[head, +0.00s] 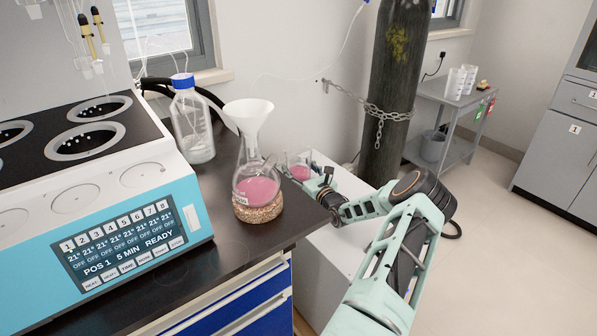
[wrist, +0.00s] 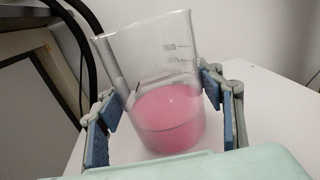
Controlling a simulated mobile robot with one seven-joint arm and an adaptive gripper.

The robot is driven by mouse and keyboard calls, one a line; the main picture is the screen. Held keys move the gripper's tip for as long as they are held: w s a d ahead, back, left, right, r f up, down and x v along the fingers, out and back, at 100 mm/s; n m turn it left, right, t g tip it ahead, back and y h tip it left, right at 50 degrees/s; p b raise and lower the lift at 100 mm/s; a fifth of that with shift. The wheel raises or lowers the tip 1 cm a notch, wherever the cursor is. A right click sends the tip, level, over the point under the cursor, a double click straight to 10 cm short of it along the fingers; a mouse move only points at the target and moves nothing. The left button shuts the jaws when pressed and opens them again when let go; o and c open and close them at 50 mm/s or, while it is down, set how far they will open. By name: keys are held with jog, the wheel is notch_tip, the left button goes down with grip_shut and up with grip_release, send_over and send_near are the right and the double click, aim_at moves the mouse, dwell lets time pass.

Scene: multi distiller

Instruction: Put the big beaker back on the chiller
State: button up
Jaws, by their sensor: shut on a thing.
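In the head view the beaker (head: 299,167) is behind the flask, above or at a white box-like surface, likely the chiller (head: 338,262). My gripper (head: 306,178) reaches it from the right. I cannot tell whether the beaker's base touches the white surface.
A conical flask (head: 257,190) with pink liquid and a white funnel (head: 248,116) stands on a cork ring on the black bench, close to the beaker. A blue-capped bottle (head: 192,125) and the distiller (head: 110,215) are left. A chained gas cylinder (head: 392,90) stands behind.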

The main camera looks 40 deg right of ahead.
jog(key=shift+r, duration=0.15)
jog(key=o, duration=1.7)
jog(key=shift+f, duration=0.25)
jog(key=shift+r, duration=0.1)
jog(key=shift+s+r, duration=0.1)
jog(key=p+v, duration=0.3)
jog(key=v, duration=0.8)
jog(key=shift+s+a, duration=0.15)
jog(key=shift+s, duration=0.25)
